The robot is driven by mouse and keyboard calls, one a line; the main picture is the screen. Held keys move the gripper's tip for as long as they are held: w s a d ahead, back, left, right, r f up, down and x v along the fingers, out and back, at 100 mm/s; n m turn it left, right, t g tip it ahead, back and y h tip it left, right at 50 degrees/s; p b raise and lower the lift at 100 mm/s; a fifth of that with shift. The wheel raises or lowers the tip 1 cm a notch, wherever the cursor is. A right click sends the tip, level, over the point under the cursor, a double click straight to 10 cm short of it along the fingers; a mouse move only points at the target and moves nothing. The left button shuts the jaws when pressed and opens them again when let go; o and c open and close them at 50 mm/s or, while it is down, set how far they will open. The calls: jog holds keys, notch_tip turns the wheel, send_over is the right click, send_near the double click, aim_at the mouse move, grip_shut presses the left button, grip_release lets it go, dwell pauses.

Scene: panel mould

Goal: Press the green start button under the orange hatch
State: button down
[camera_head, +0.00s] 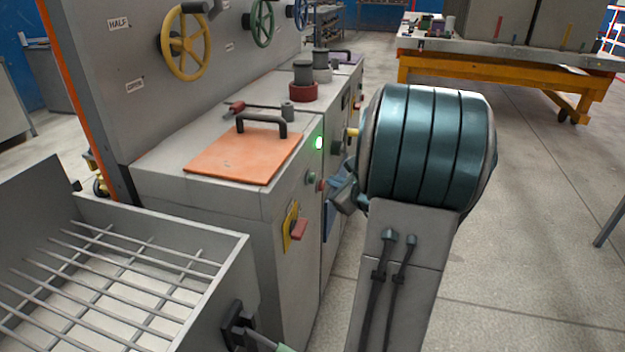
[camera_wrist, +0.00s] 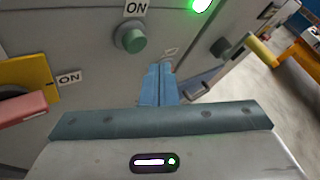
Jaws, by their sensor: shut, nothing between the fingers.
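The orange hatch (camera_head: 243,156) lies flat on top of the grey cabinet, with a black handle on it. Whatever is beneath it is hidden. On the cabinet's front face, the wrist view shows a dull green button (camera_wrist: 131,38) under an ON label; it shows small in the head view (camera_head: 311,177). My gripper (camera_wrist: 159,72) is shut and empty, its blue fingers pointing at this front face, below and right of that button. I cannot tell if they touch the panel. In the head view my arm partly hides the gripper (camera_head: 333,186).
A lit green lamp (camera_head: 319,142) sits on the front face. A yellow plate with a red handle (camera_head: 299,229) is lower left of my gripper. A lever with a red end (camera_head: 236,108) lies behind the hatch. A barred tray (camera_head: 120,270) stands front left. Floor at right is open.

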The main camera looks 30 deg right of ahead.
jog(key=shift+s+d, duration=1.1)
jog(key=shift+s, duration=0.25)
